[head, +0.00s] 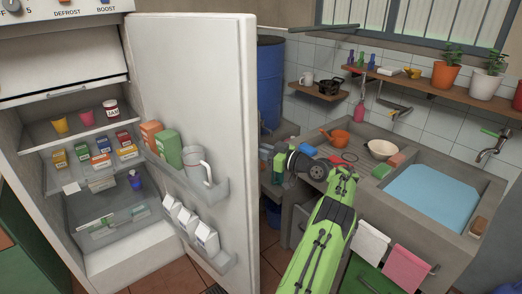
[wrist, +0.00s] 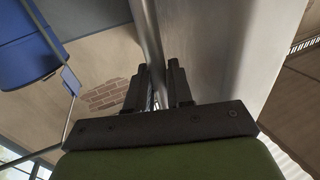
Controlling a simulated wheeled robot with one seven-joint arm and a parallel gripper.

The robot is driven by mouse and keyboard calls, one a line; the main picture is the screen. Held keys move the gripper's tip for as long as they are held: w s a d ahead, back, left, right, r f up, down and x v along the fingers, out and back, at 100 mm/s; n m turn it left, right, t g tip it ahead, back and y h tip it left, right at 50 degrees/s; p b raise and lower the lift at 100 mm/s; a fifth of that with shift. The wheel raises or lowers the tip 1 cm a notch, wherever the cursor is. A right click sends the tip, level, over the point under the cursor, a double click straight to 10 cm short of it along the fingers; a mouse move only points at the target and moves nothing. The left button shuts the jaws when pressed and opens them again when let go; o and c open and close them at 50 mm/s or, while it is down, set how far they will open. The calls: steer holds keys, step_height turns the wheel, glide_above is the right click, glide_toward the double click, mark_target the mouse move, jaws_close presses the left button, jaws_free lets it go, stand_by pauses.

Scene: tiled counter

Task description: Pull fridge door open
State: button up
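The white fridge door (head: 225,105) stands wide open, swung out to the right of the fridge body (head: 22,130), with the shelves inside exposed. The outer side of the door shows as a grey surface (wrist: 235,45) in the wrist view. A bar-like handle (wrist: 150,30) runs along that side and down between my fingers. My gripper (wrist: 158,88) has a finger on each side of the bar, close against it, and looks shut on it. In the head view my gripper (head: 275,165) is just right of the door's free edge; the handle is hidden there by the door.
Door racks hold cartons (head: 205,237), a white jug (head: 196,165) and boxes. A blue barrel (head: 270,80) stands behind the door.

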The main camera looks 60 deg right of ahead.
steer(key=o, duration=0.3)
steer(key=shift+w+a+r, duration=0.15)
steer(key=shift+w+a, duration=0.05)
steer(key=shift+w, duration=0.5)
steer(key=shift+o, duration=0.2)
steer(key=s+a+p, duration=0.1)
steer(key=s, duration=1.5)
steer(key=shift+a, duration=0.3)
